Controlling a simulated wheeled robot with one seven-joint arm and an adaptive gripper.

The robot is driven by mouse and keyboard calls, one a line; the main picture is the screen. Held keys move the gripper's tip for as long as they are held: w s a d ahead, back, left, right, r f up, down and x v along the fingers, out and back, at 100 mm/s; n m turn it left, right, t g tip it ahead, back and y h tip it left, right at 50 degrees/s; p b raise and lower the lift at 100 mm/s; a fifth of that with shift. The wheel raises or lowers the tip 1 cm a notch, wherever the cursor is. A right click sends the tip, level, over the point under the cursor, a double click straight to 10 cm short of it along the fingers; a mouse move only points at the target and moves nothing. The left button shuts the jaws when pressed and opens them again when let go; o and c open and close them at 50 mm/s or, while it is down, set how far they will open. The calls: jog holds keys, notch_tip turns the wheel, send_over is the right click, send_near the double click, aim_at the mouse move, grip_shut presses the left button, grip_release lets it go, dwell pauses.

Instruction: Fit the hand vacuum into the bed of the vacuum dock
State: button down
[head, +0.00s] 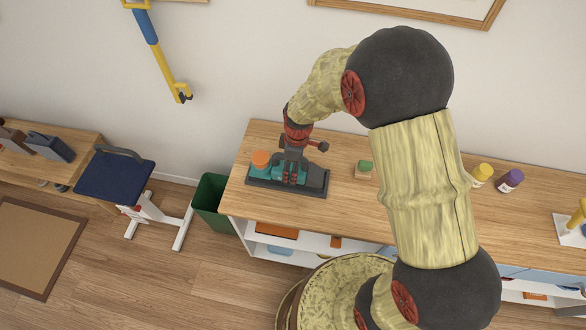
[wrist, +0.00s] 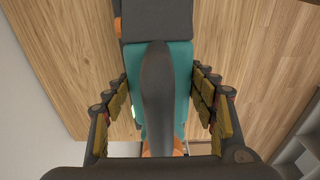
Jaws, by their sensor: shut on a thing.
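The hand vacuum (head: 268,172) is teal with an orange end. It lies lengthwise over the dark grey vacuum dock (head: 318,190), near the left end of the counter. My gripper (head: 293,176) reaches down over it from above. In the wrist view the vacuum's teal body (wrist: 180,95) and dark handle (wrist: 157,95) run between my gripper's fingers (wrist: 160,92), which are shut on it. An orange part shows at the bottom, partly hidden by my gripper. The bed is mostly covered; I cannot tell whether the vacuum touches its floor.
A yellow bottle (head: 481,174) and a purple bottle (head: 510,180) stand farther right, beyond my arm. A green bin (head: 211,203) is left of the counter (head: 340,200). A blue stool (head: 115,177) stands farther left.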

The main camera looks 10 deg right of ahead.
jog(key=shift+w+f, duration=0.35)
jog(key=shift+f, duration=0.1)
jog(key=shift+f+b, duration=0.3)
jog(key=shift+f, duration=0.95)
jog(key=shift+f, duration=0.1)
jog(key=c, duration=0.7)
grip_release()
jog(key=shift+s+f, duration=0.1)
jog(key=shift+o, duration=0.2)
